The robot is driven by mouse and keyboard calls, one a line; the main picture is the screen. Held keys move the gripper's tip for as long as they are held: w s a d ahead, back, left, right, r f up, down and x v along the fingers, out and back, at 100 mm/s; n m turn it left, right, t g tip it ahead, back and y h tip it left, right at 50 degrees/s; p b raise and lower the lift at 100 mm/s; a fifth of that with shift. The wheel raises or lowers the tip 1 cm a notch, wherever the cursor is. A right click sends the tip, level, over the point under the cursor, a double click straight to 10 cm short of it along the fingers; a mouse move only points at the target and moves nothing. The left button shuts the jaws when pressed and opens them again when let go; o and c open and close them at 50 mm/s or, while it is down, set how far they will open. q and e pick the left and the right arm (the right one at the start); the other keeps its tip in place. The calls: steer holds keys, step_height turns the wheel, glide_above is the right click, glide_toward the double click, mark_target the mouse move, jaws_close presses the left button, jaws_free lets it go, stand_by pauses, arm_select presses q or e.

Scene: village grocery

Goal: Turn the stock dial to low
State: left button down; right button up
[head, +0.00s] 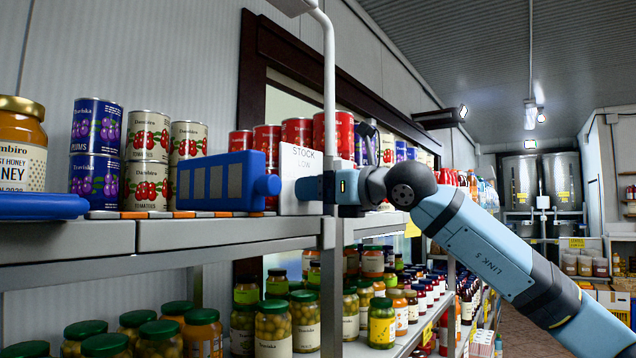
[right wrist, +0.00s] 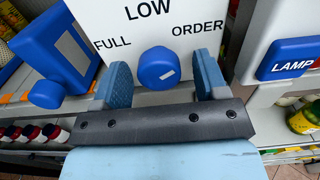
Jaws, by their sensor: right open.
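The stock dial is a white panel (right wrist: 205,18) with a round blue knob (right wrist: 157,68). In the right wrist view the panel reads FULL at left, LOW at top and ORDER at right. A short white mark shows on the knob's lower right; its exact pointing is hard to tell. In the head view the panel (head: 300,160) stands at the shelf's front edge. My right gripper (right wrist: 163,74) is open, with its two blue fingers on either side of the knob and gaps visible. In the head view the gripper (head: 309,188) hides the knob. My left gripper is not in view.
A blue box with grey panels (head: 222,181) sits left of the dial. Cans (head: 148,136) and a honey jar (head: 22,145) stand on the upper shelf, green-lidded jars (head: 273,326) below. A shelf post (head: 329,90) rises beside the dial. A blue LAMP label (right wrist: 292,58) is to the right.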

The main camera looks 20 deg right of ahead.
steer(key=shift+w+a, duration=0.1)
steer(key=shift+w, duration=0.05)
steer(key=c, duration=0.9)
